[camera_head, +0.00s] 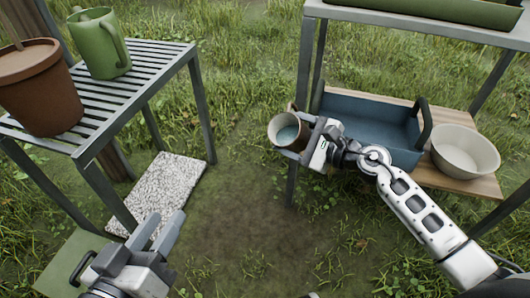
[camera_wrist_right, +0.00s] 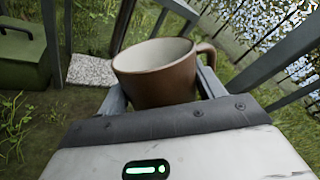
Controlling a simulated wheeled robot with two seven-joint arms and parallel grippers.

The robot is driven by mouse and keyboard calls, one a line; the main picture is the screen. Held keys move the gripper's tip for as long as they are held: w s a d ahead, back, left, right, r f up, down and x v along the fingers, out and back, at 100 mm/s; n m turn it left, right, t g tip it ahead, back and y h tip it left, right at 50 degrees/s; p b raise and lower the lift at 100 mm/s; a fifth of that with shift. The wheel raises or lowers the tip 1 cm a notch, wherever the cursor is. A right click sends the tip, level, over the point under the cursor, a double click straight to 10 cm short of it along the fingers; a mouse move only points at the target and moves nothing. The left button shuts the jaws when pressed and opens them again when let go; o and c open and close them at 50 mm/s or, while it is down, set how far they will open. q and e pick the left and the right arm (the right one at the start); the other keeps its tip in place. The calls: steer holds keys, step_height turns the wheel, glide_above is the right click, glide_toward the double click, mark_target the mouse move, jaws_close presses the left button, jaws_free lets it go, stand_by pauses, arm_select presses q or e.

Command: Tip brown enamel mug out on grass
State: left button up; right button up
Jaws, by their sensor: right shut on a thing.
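The brown enamel mug (camera_head: 300,142) is in my right gripper (camera_head: 307,138), in the middle of the head view. The gripper is shut on the mug's body. In the head view the mug's pale inside shows with a bluish surface in it; I cannot tell if that is liquid. In the right wrist view the mug (camera_wrist_right: 160,82) has a cream inside and a brown handle at its right, and looks slightly tilted. My left gripper (camera_head: 157,234) is open and empty at the lower left. Grass (camera_head: 245,75) lies around and below.
A slatted metal table (camera_head: 150,65) at left holds a green jug (camera_head: 98,45) and a terracotta pot (camera_head: 38,90). A shelf rack at right holds a blue crate (camera_head: 365,112) and a cream bowl (camera_head: 463,148). A speckled slab (camera_head: 160,188) lies on the ground. The ground between is clear.

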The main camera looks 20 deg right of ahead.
arm_select(q)
steer(key=shift+a+f+p, duration=0.1)
steer(key=shift+p, duration=0.3)
arm_select(e)
steer(key=shift+a+r+n, duration=0.1)
steer(key=shift+r+n, duration=0.2)
steer(key=shift+n, duration=0.1)
arm_select(q)
steer(key=shift+s+f+m+g, duration=0.1)
steer(key=shift+f+m+g, duration=0.15)
steer(key=shift+m+g, duration=0.05)
arm_select(e)
steer(key=shift+s+r, duration=0.1)
arm_select(q)
steer(key=shift+a+r+y+p, duration=0.1)
steer(key=shift+a+y+p, duration=0.15)
steer(key=shift+p, duration=0.4)
arm_select(e)
steer(key=shift+r+n+h, duration=0.25)
steer(key=shift+n+h, duration=0.05)
steer(key=shift+n, duration=0.2)
arm_select(q)
steer(key=shift+s+f+m+y+p, duration=0.1)
steer(key=shift+f+m+y+p, duration=0.2)
steer(key=shift+p, duration=0.2)
arm_select(e)
steer(key=shift+a+r+n, duration=0.15)
steer(key=shift+r+n, duration=0.1)
steer(key=shift+n, duration=0.25)
